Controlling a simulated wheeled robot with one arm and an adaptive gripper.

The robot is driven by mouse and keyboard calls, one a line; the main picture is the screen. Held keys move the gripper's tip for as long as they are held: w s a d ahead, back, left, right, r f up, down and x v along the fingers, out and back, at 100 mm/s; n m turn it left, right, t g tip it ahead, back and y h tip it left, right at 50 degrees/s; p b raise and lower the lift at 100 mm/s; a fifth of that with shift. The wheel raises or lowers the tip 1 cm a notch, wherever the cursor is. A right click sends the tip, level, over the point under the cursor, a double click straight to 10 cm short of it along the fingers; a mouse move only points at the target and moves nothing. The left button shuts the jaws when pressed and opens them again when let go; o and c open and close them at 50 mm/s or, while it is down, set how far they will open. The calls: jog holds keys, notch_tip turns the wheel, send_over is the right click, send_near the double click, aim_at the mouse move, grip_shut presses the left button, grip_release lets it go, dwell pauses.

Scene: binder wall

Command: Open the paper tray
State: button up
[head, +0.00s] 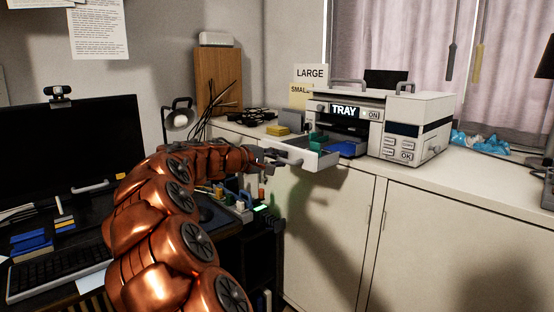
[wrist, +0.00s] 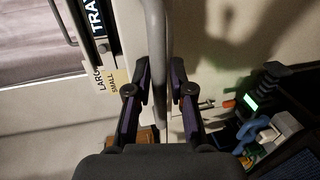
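The white printer (head: 430,108) with a TRAY label (head: 343,110) stands on the cabinet top in the head view. Its paper tray (head: 318,161) is drawn out toward the left, with a dark opening behind it. A green piece and a blue piece (head: 347,148) show in or by the tray. My gripper (head: 273,156) is at the tray's outer front end. In the wrist view, the grey handle bar (wrist: 157,40) runs between my two fingers (wrist: 161,84), which close against its sides. The fingertips' contact is small and partly hidden in the head view.
A desk with a monitor (head: 65,137) and keyboard (head: 45,283) is at left. LARGE and SMALL signs (head: 311,73) stand behind the tray. A yellow block (head: 278,130) lies on the white cabinet top (head: 235,127). Blue crumpled stuff (head: 480,143) lies right of the printer.

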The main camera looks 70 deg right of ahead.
jog(key=shift+a, duration=0.15)
jog(key=v, duration=1.1)
jog(key=shift+w+a, duration=0.25)
jog(key=shift+a, duration=0.05)
jog(key=shift+r, duration=0.15)
jog(key=s+a+f+n+t+y, duration=0.15)
jog(key=a+f+y, duration=0.25)
jog(key=a+f, duration=0.65)
jog(key=s+a+f+n+t+y, duration=0.15)
jog(key=s+a+f+y, duration=0.35)
jog(key=a, duration=1.1)
jog(key=s+a+f+t+y, duration=0.1)
jog(key=a+f+t+y, duration=0.15)
jog(key=a+f, duration=0.9)
jog(key=s+a+f+n+g+y, duration=0.1)
jog(key=s+a, duration=0.2)
jog(key=a, duration=0.3)
jog(key=s+a+n+g+y, duration=0.1)
jog(key=s+a+y, duration=0.15)
jog(key=a, duration=0.35)
notch_tip(320, 180, up, 26)
jog(key=t+p, duration=0.1)
jog(key=p, duration=2.4)
jog(key=shift+s+d+r+h, duration=0.25)
jog(key=shift+s+d+h, duration=0.05)
jog(key=shift+h, duration=0.1)
